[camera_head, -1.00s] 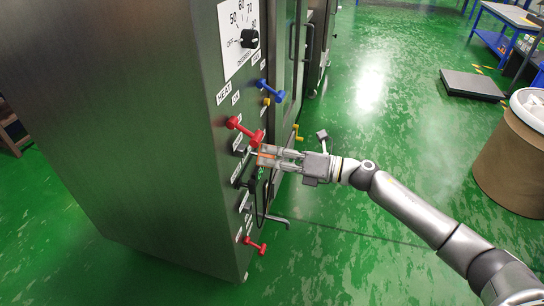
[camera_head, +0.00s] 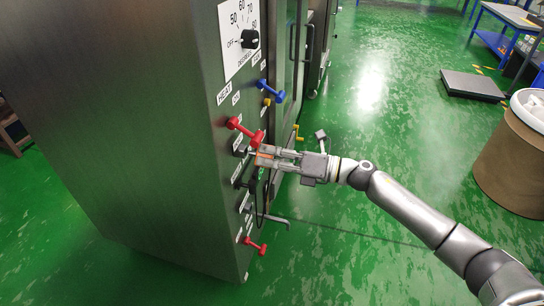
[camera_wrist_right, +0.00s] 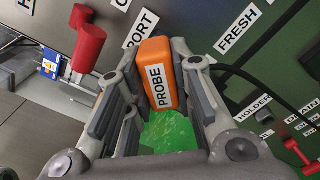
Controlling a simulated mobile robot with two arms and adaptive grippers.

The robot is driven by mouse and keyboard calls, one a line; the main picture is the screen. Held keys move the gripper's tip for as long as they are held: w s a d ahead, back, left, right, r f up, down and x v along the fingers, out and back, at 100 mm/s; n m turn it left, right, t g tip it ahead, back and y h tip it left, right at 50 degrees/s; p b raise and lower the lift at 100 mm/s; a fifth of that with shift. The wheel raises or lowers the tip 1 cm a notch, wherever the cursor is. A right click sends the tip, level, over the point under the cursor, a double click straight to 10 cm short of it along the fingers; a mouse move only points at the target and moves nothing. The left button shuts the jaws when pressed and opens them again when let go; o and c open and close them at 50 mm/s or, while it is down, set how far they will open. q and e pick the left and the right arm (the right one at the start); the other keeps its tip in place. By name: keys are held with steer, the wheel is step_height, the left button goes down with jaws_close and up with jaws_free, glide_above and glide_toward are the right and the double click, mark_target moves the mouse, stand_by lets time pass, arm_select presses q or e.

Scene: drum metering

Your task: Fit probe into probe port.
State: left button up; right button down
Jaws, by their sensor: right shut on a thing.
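The probe has an orange handle (camera_head: 265,154) lettered PROBE, which also shows large in the right wrist view (camera_wrist_right: 158,73). My right gripper (camera_head: 267,156) is shut on this handle, close to the steel cabinet's control panel. The probe port (camera_head: 240,151) appears as a small dark fitting on the panel, just left of the probe. The probe's front end points toward it. I cannot tell whether the tip is in the port, touching it or just short of it. The PORT label (camera_wrist_right: 141,29) shows in the wrist view. My left gripper is not in view.
A red-handled valve (camera_head: 243,129) sits just above the gripper, with a blue-handled one (camera_head: 270,91) higher up. Another red handle (camera_head: 255,245) is low on the panel. A black cable (camera_wrist_right: 270,92) loops nearby.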

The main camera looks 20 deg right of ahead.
mark_target(257, 154)
steer(key=shift+a, duration=0.1)
steer(key=shift+w+a, duration=0.3)
steer(key=shift+a, duration=0.05)
steer(key=shift+x, duration=0.9)
steer(key=c, duration=1.2)
jaws_free()
steer(key=shift+a, duration=0.1)
steer(key=shift+o, duration=0.2)
steer(key=v, duration=1.2)
